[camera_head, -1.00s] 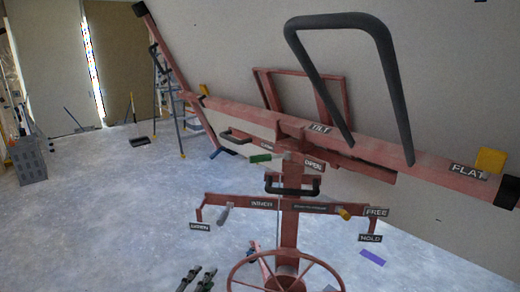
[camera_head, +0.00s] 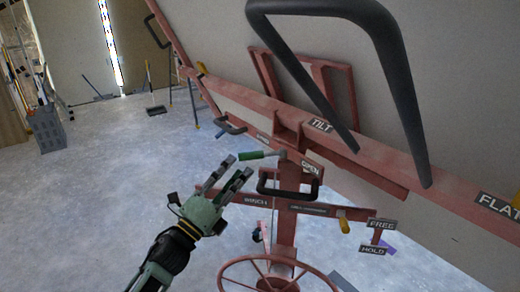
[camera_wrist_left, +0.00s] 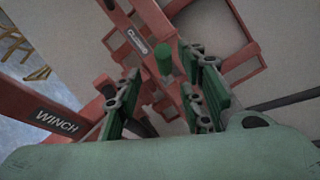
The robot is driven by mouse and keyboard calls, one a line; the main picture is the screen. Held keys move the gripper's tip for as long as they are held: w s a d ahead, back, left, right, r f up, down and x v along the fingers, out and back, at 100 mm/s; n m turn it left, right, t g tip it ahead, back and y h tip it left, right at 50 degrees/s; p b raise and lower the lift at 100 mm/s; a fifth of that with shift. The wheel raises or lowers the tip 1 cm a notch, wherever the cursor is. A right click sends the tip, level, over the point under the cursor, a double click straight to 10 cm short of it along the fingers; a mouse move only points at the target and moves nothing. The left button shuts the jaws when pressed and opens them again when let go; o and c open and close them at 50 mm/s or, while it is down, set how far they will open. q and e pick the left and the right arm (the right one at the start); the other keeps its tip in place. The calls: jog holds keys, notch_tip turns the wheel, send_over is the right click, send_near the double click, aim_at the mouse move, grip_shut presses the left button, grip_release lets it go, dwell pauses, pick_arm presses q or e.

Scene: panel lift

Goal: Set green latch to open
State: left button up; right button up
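The green latch (camera_head: 257,155) is a short lever with a green grip on the red lift frame. Its grip points left, on the side of the CLOSED label and away from the OPEN label (camera_head: 311,168). My left gripper (camera_head: 236,170) is open and empty, with its fingers pointing up and right, close to the grip in the picture. In the left wrist view the green grip (camera_wrist_left: 163,59) shows between and beyond the two spread fingers (camera_wrist_left: 165,100). I cannot tell whether they touch it. My right gripper is not in view.
A black handle (camera_head: 288,187) sits below the latch. The winch bar (camera_head: 325,210) with the yellow-gripped FREE/HOLD lever (camera_head: 343,226) and a red wheel (camera_head: 275,276) are lower. A large black loop handle (camera_head: 405,90) rises at right. The floor at left is mostly clear.

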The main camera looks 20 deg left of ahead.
aim_at(245, 159)
pick_arm(q)
jog(key=w+r, duration=0.1)
jog(key=w+d+r+p, duration=0.1)
jog(key=w+r+p, duration=0.1)
jog(key=shift+w+d, duration=0.15)
jog(key=shift+d, duration=0.1)
jog(key=shift+w+d+p, duration=0.2)
jog(key=shift+w+p, duration=0.05)
jog(key=shift+w, duration=0.25)
jog(key=shift+w+d+p, duration=0.2)
jog(key=shift+w, duration=0.35)
jog(key=c, duration=0.4)
grip_shut()
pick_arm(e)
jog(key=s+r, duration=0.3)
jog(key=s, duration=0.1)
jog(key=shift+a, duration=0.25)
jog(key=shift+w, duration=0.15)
